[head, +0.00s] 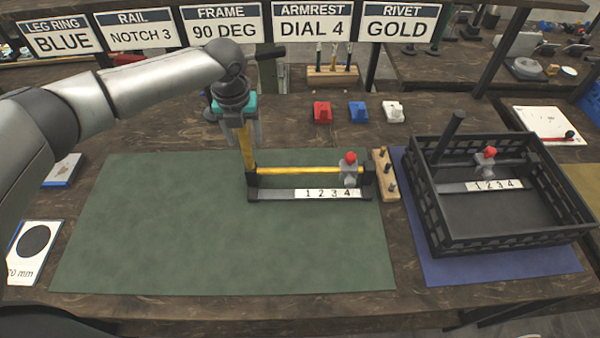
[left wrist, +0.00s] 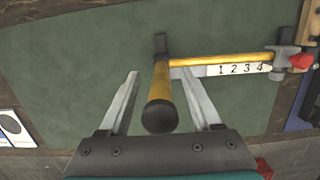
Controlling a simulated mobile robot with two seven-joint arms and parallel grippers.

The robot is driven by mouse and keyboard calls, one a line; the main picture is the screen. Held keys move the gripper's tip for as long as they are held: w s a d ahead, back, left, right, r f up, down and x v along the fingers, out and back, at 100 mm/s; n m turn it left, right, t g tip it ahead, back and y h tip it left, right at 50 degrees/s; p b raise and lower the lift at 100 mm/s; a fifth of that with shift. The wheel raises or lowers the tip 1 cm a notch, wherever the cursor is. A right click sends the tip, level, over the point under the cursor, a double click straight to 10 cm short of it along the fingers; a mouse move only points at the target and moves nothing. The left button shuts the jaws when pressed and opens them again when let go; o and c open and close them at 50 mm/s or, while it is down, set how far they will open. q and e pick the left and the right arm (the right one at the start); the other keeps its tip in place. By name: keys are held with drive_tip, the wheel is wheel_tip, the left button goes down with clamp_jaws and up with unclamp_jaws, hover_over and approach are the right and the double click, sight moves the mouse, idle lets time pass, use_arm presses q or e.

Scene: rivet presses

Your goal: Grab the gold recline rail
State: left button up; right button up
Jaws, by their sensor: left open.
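The gold recline rail (head: 300,170) lies on the green mat as a horizontal gold rod between black end blocks, with a strip marked 1 2 3 4 (head: 326,194) along it. A grey slider with a red knob (head: 350,158) sits near its right end, by the 4. A gold post (head: 247,155) with a black end cap rises from the rail's left end. My left gripper (head: 242,138) is above that end, pointing down and open. In the left wrist view the post (left wrist: 160,84) stands between the two separated fingers. My right gripper is not in view.
A black crate (head: 513,245) on a blue mat at right holds a similar dark rail. A wooden peg block (head: 385,174) stands beside the gold rail. Red (head: 322,112), blue (head: 358,112) and white (head: 393,112) pieces sit behind. The green mat (head: 160,230) is clear at front and left.

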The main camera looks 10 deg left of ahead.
use_arm(q)
clamp_jaws()
idle(0.3)
drive_tip(key=shift+r, duration=0.1)
idle(0.9)
